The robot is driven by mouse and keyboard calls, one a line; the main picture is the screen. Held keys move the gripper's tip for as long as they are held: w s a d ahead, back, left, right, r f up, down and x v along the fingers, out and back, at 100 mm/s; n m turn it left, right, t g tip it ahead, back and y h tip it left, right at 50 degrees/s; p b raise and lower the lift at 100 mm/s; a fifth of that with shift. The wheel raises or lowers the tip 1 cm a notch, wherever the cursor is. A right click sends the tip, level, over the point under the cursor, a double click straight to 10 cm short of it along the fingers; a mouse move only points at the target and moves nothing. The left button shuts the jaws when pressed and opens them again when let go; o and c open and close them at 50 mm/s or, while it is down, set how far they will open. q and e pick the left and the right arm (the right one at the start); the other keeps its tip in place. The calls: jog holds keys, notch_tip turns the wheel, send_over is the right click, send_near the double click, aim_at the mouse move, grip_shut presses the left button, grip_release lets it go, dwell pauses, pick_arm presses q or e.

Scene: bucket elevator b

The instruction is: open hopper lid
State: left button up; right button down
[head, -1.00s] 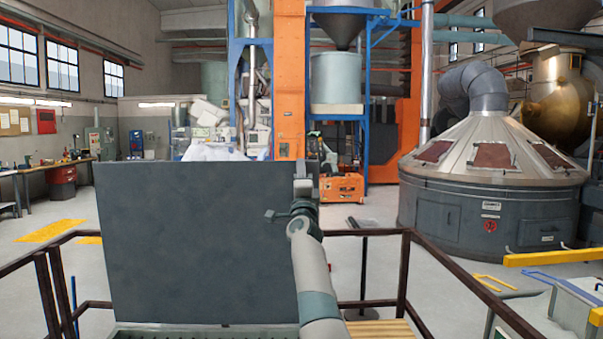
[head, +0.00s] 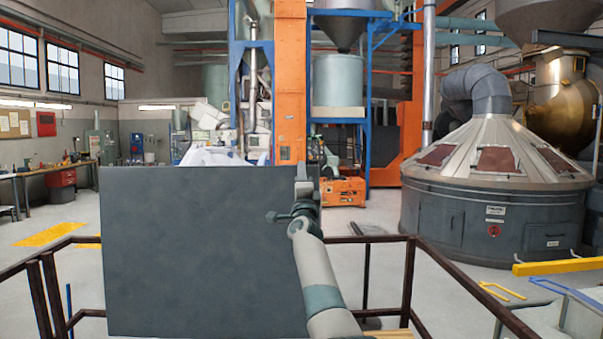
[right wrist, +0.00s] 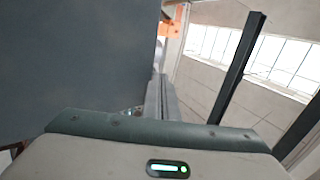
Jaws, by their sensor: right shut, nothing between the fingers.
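The hopper lid (head: 200,250) is a large dark grey flat panel that stands about upright in front of me in the head view. It fills the left side of the right wrist view (right wrist: 70,55) too. My right gripper (head: 302,172) is at the lid's upper right edge, with its fingers pointing up and away. In the right wrist view the fingers (right wrist: 160,100) are together and empty, close beside the lid's face; whether they touch it I cannot tell. The hopper opening is out of view below. My left gripper is not in view.
Brown railings (head: 408,285) run on both sides of the lid. A large round machine with a conical metal top (head: 495,215) stands beyond at the right. An orange column (head: 290,80) and a blue frame rise behind. A yellow bar (head: 560,267) is at the lower right.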

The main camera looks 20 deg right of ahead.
jog(key=shift+f, duration=0.2)
jog(key=b+v, duration=0.5)
jog(key=v, duration=1.2)
jog(key=shift+s, duration=0.15)
dwell(0.5)
